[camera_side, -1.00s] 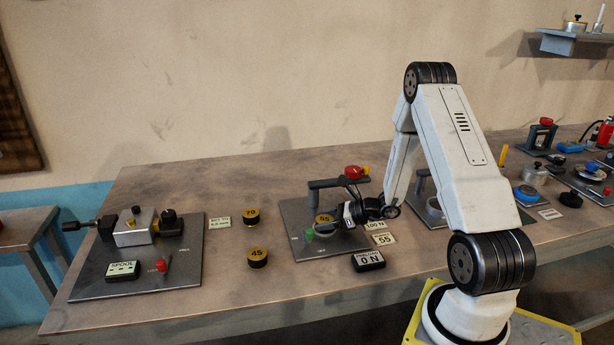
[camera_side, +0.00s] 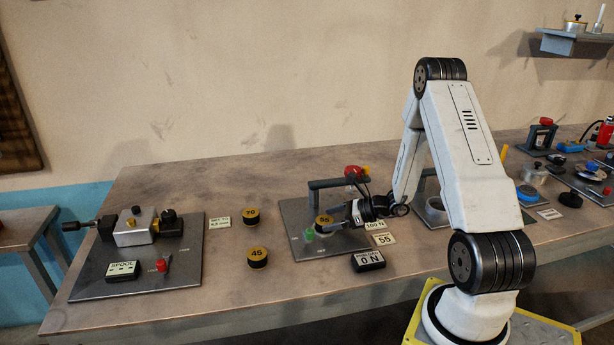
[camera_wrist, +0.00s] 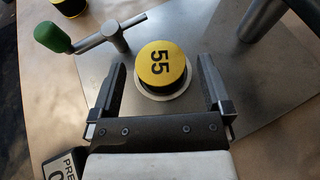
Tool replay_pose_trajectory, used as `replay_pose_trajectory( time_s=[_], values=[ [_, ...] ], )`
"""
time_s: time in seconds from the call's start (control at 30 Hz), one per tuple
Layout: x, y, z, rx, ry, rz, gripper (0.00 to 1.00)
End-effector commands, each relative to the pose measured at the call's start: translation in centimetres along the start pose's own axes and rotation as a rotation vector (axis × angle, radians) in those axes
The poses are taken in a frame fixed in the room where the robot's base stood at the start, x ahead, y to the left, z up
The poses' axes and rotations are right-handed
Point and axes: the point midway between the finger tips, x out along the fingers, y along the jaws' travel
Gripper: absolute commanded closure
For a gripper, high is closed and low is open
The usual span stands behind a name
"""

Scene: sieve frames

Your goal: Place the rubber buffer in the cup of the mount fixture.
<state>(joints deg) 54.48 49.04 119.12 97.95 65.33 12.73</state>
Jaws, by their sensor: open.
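The rubber buffer (camera_side: 323,220), black with a yellow top marked 55, sits upright in the round light-rimmed cup (camera_wrist: 154,96) of the mount fixture (camera_side: 292,213). It also shows in the wrist view (camera_wrist: 162,64), just beyond my fingertips. My gripper (camera_side: 342,218) is to the right of the buffer in the side view. In the wrist view, my gripper (camera_wrist: 162,80) is open, its fingers apart on either side of the cup's near edge, with clear gaps to the buffer. How deep the buffer sits in the cup cannot be told.
Buffers marked 70 (camera_side: 250,217) and 45 (camera_side: 257,257) stand on the bench to the left. The fixture's green-knobbed lever (camera_wrist: 53,34) and grey post (camera_wrist: 262,18) flank the cup. A 0 N display (camera_side: 368,261) stands in front. A spool fixture (camera_side: 135,260) is farther left.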

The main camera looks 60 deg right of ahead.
Motion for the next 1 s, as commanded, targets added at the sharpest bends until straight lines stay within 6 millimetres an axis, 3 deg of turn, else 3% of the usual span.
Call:
replay_pose_trajectory(
  time_s=[0.4,1.0],
  values=[
    [-4.7,0.0,0.0,0.000,0.000,-0.002,0.00],
    [-5.2,0.0,0.0,0.000,0.001,0.001,0.00]
  ],
)
